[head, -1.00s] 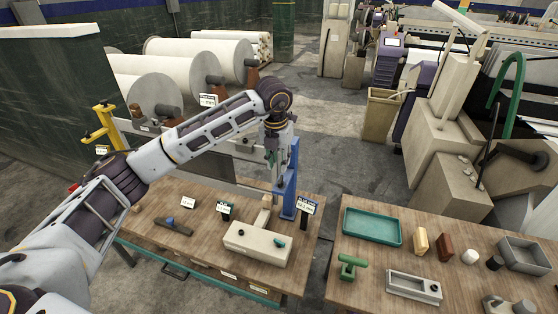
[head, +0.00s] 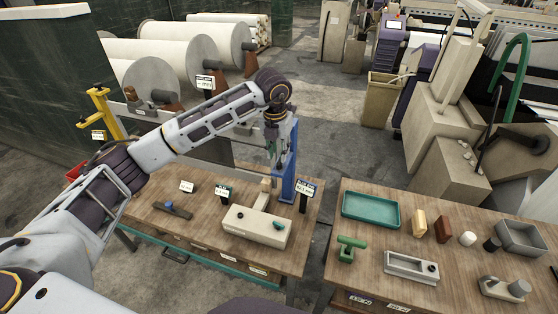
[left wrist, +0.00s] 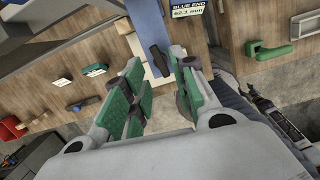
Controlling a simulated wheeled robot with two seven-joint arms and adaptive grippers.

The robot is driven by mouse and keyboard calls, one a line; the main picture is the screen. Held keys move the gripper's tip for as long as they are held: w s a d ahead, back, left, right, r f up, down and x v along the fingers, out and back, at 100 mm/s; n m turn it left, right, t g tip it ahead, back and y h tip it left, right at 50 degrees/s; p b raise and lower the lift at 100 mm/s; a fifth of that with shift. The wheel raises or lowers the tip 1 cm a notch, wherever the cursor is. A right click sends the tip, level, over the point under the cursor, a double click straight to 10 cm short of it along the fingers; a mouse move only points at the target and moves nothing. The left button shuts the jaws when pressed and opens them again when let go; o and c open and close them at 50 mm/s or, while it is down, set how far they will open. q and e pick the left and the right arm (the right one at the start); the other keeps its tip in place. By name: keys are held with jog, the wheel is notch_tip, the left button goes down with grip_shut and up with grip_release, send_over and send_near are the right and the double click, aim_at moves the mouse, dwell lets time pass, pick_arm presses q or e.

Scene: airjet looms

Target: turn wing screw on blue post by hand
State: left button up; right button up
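The blue post (head: 289,172) stands upright at the back right of the left wooden table. My left gripper (head: 271,150) points down close beside the post's upper part. In the left wrist view, its green-padded fingers (left wrist: 159,64) are apart. A dark elongated piece (left wrist: 160,61), which looks like the wing screw, shows between the fingertips in front of the blue post (left wrist: 150,45). I cannot tell whether either finger touches it. In the head view the screw is hidden or too small to tell. My right gripper is not in view.
A label reading "BLUE END" (head: 305,188) stands beside the post. A cream block fixture (head: 257,227) and a blue-and-dark tool (head: 173,209) are on the same table. The right table holds a teal tray (head: 371,209), a green piece (head: 350,248) and several small parts.

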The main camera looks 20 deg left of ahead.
aim_at(279, 162)
pick_arm(q)
jog(key=shift+w+f+b, duration=0.15)
jog(key=shift+f+b, duration=0.25)
jog(key=shift+f, duration=0.7)
jog(key=shift+w+f+b, duration=0.15)
jog(key=shift+f+b, duration=0.2)
jog(key=shift+f, duration=0.7)
grip_shut()
